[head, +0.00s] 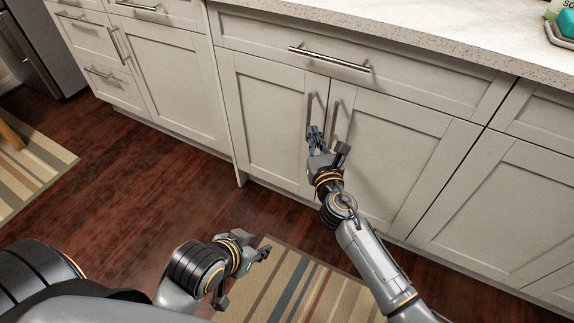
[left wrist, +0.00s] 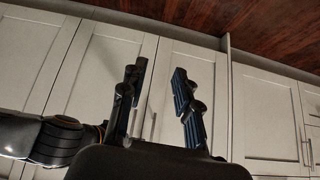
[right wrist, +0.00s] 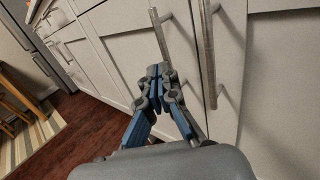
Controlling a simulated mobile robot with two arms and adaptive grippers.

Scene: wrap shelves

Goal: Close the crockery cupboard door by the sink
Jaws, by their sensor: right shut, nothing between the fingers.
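Two pale shaker cupboard doors, a left one (head: 265,115) and a right one (head: 408,150), stand side by side under a wide drawer. Both look flush with the cabinet front; I cannot tell a small gap. Each has a vertical bar handle near the middle seam, the left handle (head: 309,112) and the right handle (head: 335,120). My right gripper (head: 317,138) is shut and empty, in front of the seam by the lower handle ends; it also shows in the right wrist view (right wrist: 160,72). My left gripper (head: 264,252) is open and empty, low above the rug, away from the doors.
The wide drawer (head: 350,55) has a horizontal bar handle. More cabinets stand on both sides. The stone counter (head: 440,35) runs above, with a teal sponge (head: 567,24) at its right end.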

